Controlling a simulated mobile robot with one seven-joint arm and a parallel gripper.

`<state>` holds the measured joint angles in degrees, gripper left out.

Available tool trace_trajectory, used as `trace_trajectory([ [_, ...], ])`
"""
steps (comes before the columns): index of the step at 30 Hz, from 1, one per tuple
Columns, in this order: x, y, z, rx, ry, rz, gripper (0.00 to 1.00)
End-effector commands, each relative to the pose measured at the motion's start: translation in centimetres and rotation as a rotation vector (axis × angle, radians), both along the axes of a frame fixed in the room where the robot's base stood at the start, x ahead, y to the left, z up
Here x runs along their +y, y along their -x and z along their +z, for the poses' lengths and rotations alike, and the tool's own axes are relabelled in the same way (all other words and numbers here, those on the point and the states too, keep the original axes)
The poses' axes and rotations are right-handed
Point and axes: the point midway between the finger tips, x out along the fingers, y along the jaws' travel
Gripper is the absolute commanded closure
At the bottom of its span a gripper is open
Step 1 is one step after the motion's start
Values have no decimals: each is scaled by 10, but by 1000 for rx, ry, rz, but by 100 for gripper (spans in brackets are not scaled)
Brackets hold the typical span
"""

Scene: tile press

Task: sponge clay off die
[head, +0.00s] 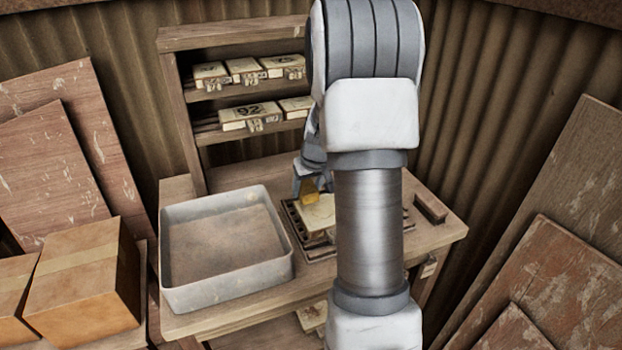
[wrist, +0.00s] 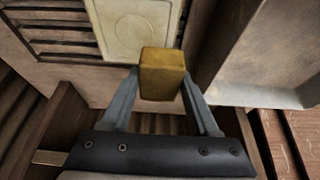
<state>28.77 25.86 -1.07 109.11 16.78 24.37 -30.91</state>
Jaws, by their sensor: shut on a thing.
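My gripper (wrist: 161,92) is shut on a yellow-brown sponge (wrist: 162,70), a small block between the two fingertips in the wrist view. In the head view the sponge (head: 309,191) shows just below my gripper, left of my arm. The die (wrist: 137,25) is a pale cream block with a round raised ring on its face, lying just past the sponge in the wrist view. In the head view the die (head: 318,213) is partly hidden by my arm. I cannot tell whether the sponge touches the die. Clay on the die is too unclear to make out.
A grey metal tray (head: 175,265) stands on the bench (head: 440,240) left of the die. A slatted rack (wrist: 62,40) lies beside the die. Behind, a shelf (head: 200,130) holds several numbered blocks (head: 250,114). Cardboard boxes (head: 85,280) and leaning boards (head: 550,290) flank the bench.

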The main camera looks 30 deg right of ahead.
Motion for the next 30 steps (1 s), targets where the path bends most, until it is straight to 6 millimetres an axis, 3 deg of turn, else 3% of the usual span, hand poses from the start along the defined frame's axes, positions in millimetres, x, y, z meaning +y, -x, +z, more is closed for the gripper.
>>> trace_trajectory([
  [3,1,-2,15,-2,1,1,91],
  [8,2,-4,23,-1,1,2,91],
  [30,-2,-5,22,-1,1,-1,91],
])
